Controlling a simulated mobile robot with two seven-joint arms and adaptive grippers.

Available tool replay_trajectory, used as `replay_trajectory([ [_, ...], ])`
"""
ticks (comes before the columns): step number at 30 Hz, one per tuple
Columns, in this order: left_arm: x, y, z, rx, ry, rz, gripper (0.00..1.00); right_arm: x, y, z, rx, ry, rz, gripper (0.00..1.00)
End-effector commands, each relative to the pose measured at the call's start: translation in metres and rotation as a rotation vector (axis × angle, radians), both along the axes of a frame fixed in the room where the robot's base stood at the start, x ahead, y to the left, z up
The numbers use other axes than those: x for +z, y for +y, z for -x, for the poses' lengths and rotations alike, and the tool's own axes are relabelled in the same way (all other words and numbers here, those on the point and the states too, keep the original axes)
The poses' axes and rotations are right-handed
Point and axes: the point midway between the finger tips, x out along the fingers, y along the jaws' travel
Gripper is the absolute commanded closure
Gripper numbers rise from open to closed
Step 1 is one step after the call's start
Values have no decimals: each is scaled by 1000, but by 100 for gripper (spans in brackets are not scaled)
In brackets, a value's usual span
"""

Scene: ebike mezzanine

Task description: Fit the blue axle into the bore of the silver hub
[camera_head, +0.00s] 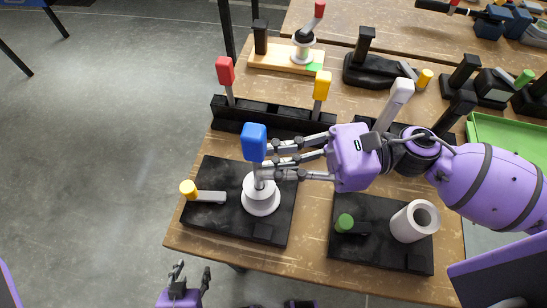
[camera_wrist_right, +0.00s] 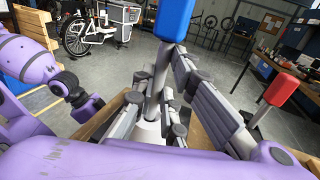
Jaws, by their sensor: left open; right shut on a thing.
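The blue axle (camera_head: 254,142) has a blue block-shaped head and a grey shaft. It stands roughly upright over the silver hub (camera_head: 261,195), a pale cone-like piece on a black base plate. My right gripper (camera_head: 270,162) comes from the right and is shut on the axle's shaft, below its head. The shaft's lower end meets the hub's top; how deep it sits in the bore I cannot tell. In the right wrist view the blue head (camera_wrist_right: 174,18) is at the top, with the shaft between the fingers. My left gripper (camera_head: 188,275) is open and empty, low at the bottom left, off the table.
A yellow-ended axle (camera_head: 203,194) lies on the same plate. A second plate beside it holds a white hub (camera_head: 414,221) and a green-ended piece (camera_head: 346,224). A black rack (camera_head: 273,117) with red and yellow axles stands behind. A green tray (camera_head: 507,135) is at right.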

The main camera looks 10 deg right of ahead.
Motion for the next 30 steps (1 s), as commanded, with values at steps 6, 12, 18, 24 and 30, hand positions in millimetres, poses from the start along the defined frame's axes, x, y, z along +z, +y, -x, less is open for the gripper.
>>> replay_trajectory([
  [6,-5,0,4,-1,9,1,55,-6,0,0,0,0,-1,100],
  [12,-9,0,7,0,16,0,55,-10,0,0,0,0,-1,100],
  [18,-13,-1,10,-1,23,1,55,-14,0,0,0,1,-1,100],
  [24,-17,-1,13,-1,30,1,55,-19,0,0,0,1,-1,100],
  [30,-21,-1,16,-1,36,1,55,-23,0,0,0,1,-1,100],
])
